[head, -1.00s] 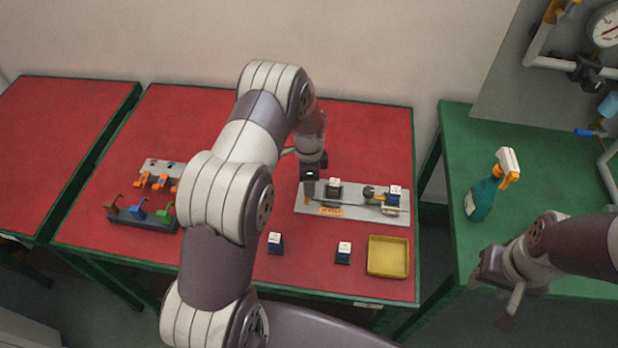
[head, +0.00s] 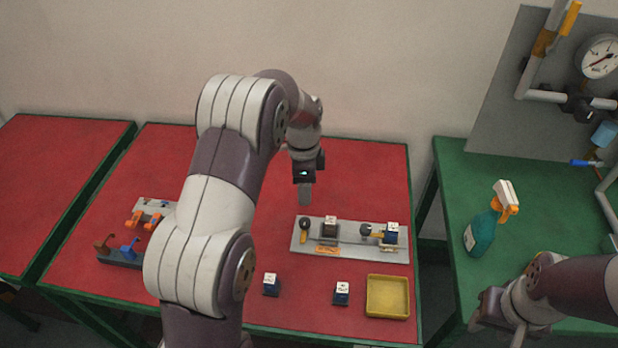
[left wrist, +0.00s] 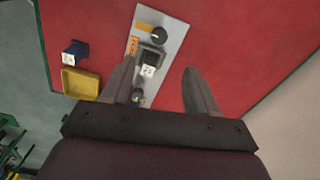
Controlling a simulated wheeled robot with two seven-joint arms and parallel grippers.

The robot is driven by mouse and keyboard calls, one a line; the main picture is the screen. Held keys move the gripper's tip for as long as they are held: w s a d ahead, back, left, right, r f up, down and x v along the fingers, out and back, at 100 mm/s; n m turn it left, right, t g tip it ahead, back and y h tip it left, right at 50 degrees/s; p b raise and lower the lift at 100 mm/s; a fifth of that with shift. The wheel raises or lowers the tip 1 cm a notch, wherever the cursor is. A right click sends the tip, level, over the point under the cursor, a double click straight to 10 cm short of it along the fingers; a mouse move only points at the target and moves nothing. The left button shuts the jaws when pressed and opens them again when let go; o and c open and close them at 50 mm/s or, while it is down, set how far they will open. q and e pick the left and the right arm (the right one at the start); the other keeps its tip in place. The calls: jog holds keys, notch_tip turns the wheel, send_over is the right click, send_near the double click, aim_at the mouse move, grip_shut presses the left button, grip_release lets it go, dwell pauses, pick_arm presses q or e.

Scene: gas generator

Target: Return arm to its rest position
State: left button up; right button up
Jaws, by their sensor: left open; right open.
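My left gripper (head: 305,196) is above the red table, behind the grey panel (head: 380,256) with its valves and small dark blocks. In the left wrist view the left gripper (left wrist: 158,85) shows two fingers apart with nothing held between them. The panel's edge and a white-topped block (left wrist: 148,70) show beyond and beside the left finger. My right gripper (head: 495,312) is at the lower right, in front of the green table, with nothing seen in it.
A yellow tray (head: 388,315) and two dark blue blocks, one at the left (head: 271,285) and one nearer the tray (head: 341,293), stand in front of the panel. A spray bottle (head: 481,235) stands on the green table (head: 470,170).

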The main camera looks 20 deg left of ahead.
pick_arm(q)
jog(key=s+d+r+n, duration=0.1)
jog(key=s+d+n, duration=0.2)
jog(key=s+n, duration=0.3)
jog(key=s+d+r+n+t, duration=0.1)
jog(key=s+n, duration=0.5)
jog(key=s, duration=0.8)
jog(key=shift+d+r+n, duration=0.4)
jog(key=shift+d+r, duration=0.25)
jog(key=shift+d, duration=0.25)
jog(key=shift+w, duration=0.1)
